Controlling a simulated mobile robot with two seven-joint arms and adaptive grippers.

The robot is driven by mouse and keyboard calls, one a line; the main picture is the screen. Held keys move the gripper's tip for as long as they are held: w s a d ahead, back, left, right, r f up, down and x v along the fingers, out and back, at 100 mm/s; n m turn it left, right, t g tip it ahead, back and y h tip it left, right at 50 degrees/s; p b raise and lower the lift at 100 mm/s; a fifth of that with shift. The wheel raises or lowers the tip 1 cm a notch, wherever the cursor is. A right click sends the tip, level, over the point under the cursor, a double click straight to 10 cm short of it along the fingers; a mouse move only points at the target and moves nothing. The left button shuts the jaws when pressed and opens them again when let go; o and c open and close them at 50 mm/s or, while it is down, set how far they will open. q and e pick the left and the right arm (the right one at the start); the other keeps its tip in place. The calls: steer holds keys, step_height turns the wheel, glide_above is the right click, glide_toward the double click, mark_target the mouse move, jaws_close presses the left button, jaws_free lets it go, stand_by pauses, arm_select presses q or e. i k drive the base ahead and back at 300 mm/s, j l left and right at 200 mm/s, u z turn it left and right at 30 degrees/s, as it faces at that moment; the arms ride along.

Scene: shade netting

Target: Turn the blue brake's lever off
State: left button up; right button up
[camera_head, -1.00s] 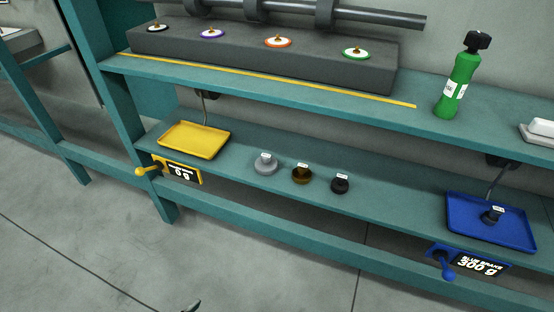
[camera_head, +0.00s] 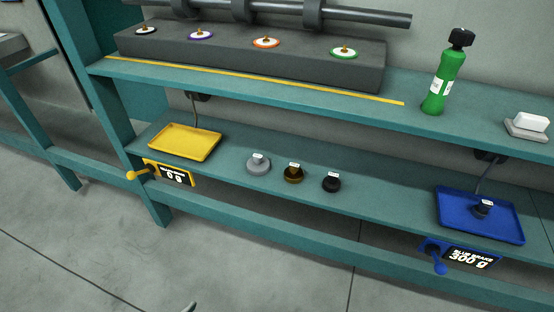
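The blue brake's lever (camera_head: 439,263) hangs below the front edge of the lower shelf at the right, its knob pointing down. Neither of my grippers can be made out in the view.
A yellow tray (camera_head: 208,146) with a yellow lever (camera_head: 136,175) and panel is at the left. Grey (camera_head: 258,165), brown (camera_head: 293,173) and black (camera_head: 330,183) weights stand between the trays. A green bottle (camera_head: 437,95) and a white block (camera_head: 532,122) are on the upper shelf. The floor in front is clear.

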mark_target(440, 268)
steer(key=z, duration=1.3)
